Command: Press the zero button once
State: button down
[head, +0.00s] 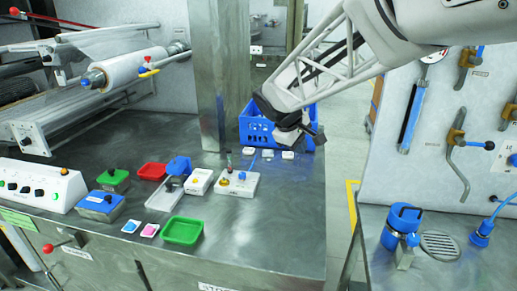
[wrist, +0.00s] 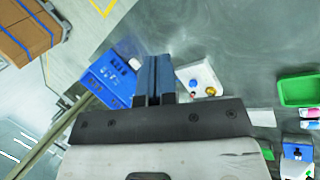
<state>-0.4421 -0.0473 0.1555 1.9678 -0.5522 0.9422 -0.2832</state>
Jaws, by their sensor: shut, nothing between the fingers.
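My gripper (head: 304,137) hangs over the far right part of the steel table, in front of the blue crate. In the wrist view its fingers (wrist: 155,80) are together, with nothing between them. A white box (head: 245,188) with a blue button (head: 243,175) and a brass-coloured knob (head: 224,182) stands on the table, left of and nearer than my gripper. In the wrist view this box (wrist: 207,74) is just right of the fingers, apart from them. No label reading zero is legible, so I cannot tell which button is the zero button.
A blue crate (head: 256,132) stands behind, with small white blocks (head: 268,154) before it. Red (head: 151,171) and green (head: 182,231) trays, a blue box (head: 103,205) and a white control panel (head: 38,187) are to the left. The table's front right is clear.

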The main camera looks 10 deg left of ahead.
jog(key=w+a+f+n+t, duration=0.1)
jog(key=w+a+f+n, duration=0.3)
jog(key=a, duration=0.5)
jog(key=w+a+f+n+t, duration=0.1)
jog(key=w+a, duration=0.4)
jog(key=a, duration=0.5)
jog(key=n+t, duration=0.2)
jog(key=n, duration=0.3)
send_over(196, 180)
notch_tip(196, 180, down, 9)
jog(key=shift+s+a+r, duration=0.1)
jog(key=shift+r, duration=0.1)
jog(key=shift+f, duration=0.15)
jog(key=shift+f, duration=4.25)
